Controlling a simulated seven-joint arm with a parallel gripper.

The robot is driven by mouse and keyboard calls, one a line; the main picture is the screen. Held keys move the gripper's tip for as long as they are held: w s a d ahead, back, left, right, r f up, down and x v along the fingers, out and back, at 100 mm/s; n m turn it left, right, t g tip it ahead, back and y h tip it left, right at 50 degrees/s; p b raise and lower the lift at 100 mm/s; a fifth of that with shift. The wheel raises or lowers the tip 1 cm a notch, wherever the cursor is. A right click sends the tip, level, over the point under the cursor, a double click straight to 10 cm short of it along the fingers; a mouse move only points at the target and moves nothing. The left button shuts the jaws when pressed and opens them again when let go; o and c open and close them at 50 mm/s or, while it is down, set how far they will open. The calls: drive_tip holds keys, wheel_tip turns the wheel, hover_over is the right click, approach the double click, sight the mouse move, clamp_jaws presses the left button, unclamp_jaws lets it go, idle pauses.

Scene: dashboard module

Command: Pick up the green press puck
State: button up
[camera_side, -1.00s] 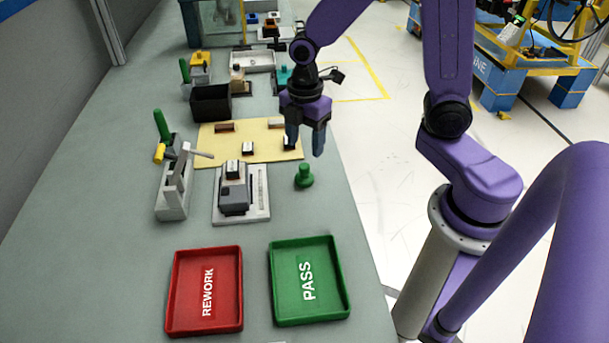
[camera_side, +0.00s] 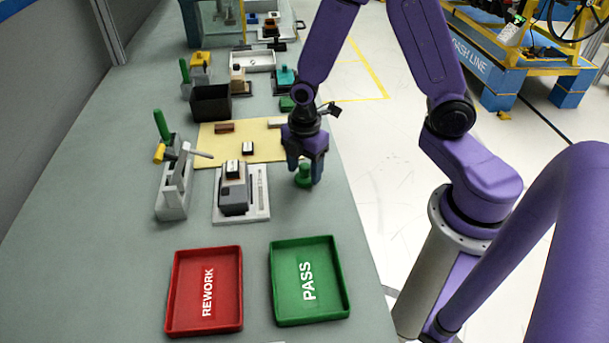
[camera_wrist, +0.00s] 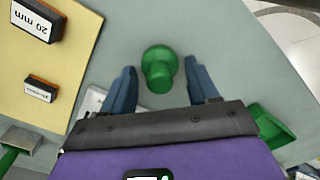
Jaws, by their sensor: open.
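The green press puck (camera_side: 304,176) stands upright on the grey bench, right of the grey fixture. In the wrist view the puck (camera_wrist: 159,68) shows whole, roughly midway across between my two fingers and a little beyond their tips. My gripper (camera_side: 304,175) is pointed down over the puck, with its fingers on either side in the side view. In the wrist view my gripper (camera_wrist: 160,78) is open and empty, with gaps between both blue fingers and the puck. The exact height of the fingertips is hard to tell.
A grey fixture on a pale plate (camera_side: 258,205) stands left of the puck. A yellow mat (camera_side: 265,150) lies behind. A red REWORK tray (camera_side: 206,331) and a green PASS tray (camera_side: 311,318) are in front. A toggle clamp (camera_side: 174,190) stands farther left.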

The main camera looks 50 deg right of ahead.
sight(304, 165)
clamp_jaws()
idle(0.4)
drive_tip(key=shift+r, duration=0.65)
wheel_tip(304, 165, up, 2)
drive_tip(key=s+d+r, duration=0.1)
drive_tip(key=s+r, duration=0.8)
drive_tip(key=s, duration=0.5)
drive_tip(key=shift+d+r, duration=0.35)
